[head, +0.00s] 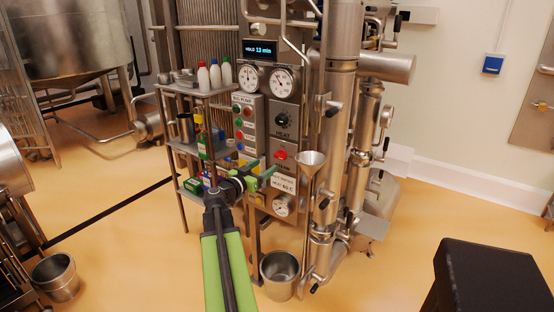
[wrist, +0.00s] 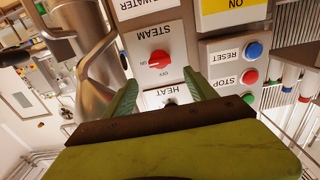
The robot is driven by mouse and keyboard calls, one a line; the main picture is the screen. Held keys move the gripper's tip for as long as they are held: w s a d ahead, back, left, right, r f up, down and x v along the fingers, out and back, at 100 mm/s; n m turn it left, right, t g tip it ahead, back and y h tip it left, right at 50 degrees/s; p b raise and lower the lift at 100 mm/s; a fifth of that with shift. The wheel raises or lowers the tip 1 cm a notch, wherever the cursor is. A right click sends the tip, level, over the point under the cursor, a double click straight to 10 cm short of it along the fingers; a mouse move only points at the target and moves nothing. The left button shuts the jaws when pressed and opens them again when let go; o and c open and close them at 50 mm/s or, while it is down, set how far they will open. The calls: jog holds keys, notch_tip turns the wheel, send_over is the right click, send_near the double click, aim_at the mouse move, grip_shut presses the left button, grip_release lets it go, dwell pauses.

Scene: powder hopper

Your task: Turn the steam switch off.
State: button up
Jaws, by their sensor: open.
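The steam switch is a red knob on a light plate labelled STEAM. In the wrist view the knob (wrist: 159,59) appears upside down, with its bar lying roughly sideways, an ON mark by its left end and an OFF mark below it. In the head view the red knob (head: 281,155) sits on the panel below the black HEAT knob (head: 283,120). My gripper (head: 262,171) is open and empty, in front of the panel just below and left of the red knob. In the wrist view its two green fingers (wrist: 160,92) stand apart, short of the red knob.
The panel also carries RESET (wrist: 253,50) and STOP (wrist: 249,76) buttons. A steel funnel (head: 311,158) and pipes stand right of the switch. A shelf with bottles (head: 203,76) stands left. A steel bucket (head: 279,272) is on the floor below.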

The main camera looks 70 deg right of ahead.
aim_at(278, 156)
jog(key=x, duration=0.8)
jog(key=shift+s+d, duration=0.1)
jog(key=shift+d, duration=0.2)
